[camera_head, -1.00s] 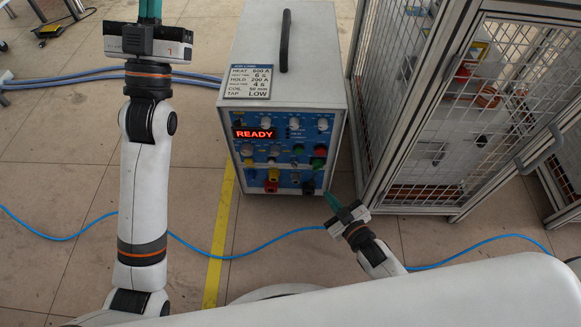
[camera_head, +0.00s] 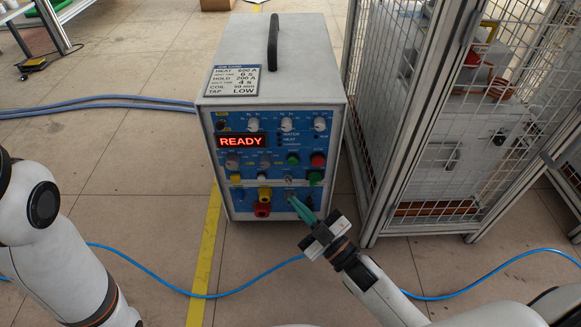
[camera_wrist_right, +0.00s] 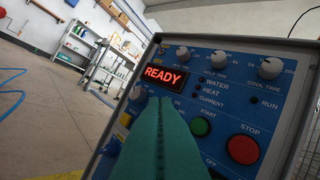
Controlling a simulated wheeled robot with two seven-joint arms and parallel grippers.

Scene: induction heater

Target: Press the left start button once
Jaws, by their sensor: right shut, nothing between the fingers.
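The induction heater (camera_head: 273,66) is a white box with a blue front panel and a lit red READY display (camera_head: 241,141). The green start button (camera_head: 293,158) sits left of the red stop button (camera_head: 318,159). In the right wrist view the green start button (camera_wrist_right: 201,127) carries a START label, with the red stop button (camera_wrist_right: 243,149) to its right. My right gripper (camera_head: 294,201) has its green fingers shut and empty, tips in front of the lower panel, below the start button in the head view. The fingers (camera_wrist_right: 162,101) partly cover the panel left of it. My left gripper is out of view.
A mesh-walled cage (camera_head: 403,110) stands close to the heater's right. Knobs, and yellow and red sockets (camera_head: 263,209), fill the panel. A blue cable (camera_head: 150,275) crosses the floor in front. The floor left of the heater is mostly clear.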

